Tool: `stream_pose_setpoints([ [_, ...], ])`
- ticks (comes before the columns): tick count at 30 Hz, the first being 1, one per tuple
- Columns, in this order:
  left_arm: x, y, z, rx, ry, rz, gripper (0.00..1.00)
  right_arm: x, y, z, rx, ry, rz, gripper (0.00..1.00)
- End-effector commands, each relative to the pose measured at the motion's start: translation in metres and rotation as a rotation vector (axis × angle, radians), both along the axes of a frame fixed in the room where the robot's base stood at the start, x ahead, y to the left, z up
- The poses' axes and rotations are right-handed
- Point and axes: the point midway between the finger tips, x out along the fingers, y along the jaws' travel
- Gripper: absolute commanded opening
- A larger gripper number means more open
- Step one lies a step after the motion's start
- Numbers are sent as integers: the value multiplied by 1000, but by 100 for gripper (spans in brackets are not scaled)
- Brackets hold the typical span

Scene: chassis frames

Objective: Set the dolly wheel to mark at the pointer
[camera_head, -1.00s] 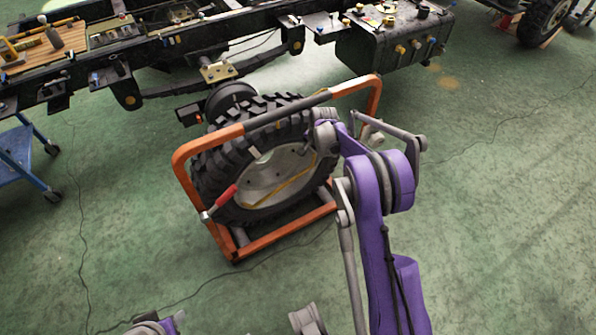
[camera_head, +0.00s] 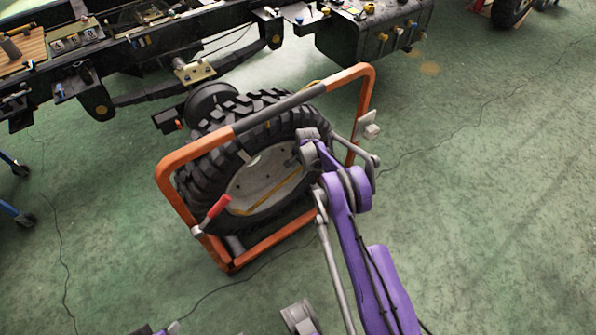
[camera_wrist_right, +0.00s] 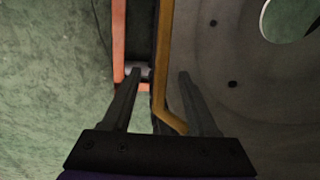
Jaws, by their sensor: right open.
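The wheel (camera_head: 252,183), a knobbly black tyre on a grey disc, stands upright in the orange dolly frame (camera_head: 188,156). A pale mark (camera_head: 254,159) shows on its upper side. A thin yellow bar (camera_head: 272,199) crosses the wheel face; it also shows in the right wrist view (camera_wrist_right: 165,62). I cannot tell whether it is the pointer. My right gripper (camera_head: 296,158) is by the right side of the wheel face, its fingers mostly hidden. In the right wrist view my right gripper (camera_wrist_right: 159,72) is open and empty, the yellow bar appearing between its fingers.
A red-handled lever (camera_head: 215,210) sits at the dolly's left side. A black vehicle chassis (camera_head: 130,98) with small parts on it runs behind the dolly. Green floor (camera_head: 480,230) is clear to the right. Part of a blue cart shows at the left edge.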

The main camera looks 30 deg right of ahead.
Motion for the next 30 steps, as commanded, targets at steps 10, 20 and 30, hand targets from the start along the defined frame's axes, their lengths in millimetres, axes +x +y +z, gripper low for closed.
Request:
stream_pose_setpoints([
  [10,0,0,-4,0,1,0,50,3,1,-16,0,0,1,60],
  [20,0,0,-4,0,1,0,50,3,1,-16,0,0,1,25],
  [30,0,0,-4,0,1,0,50,3,1,-16,0,0,1,0],
])
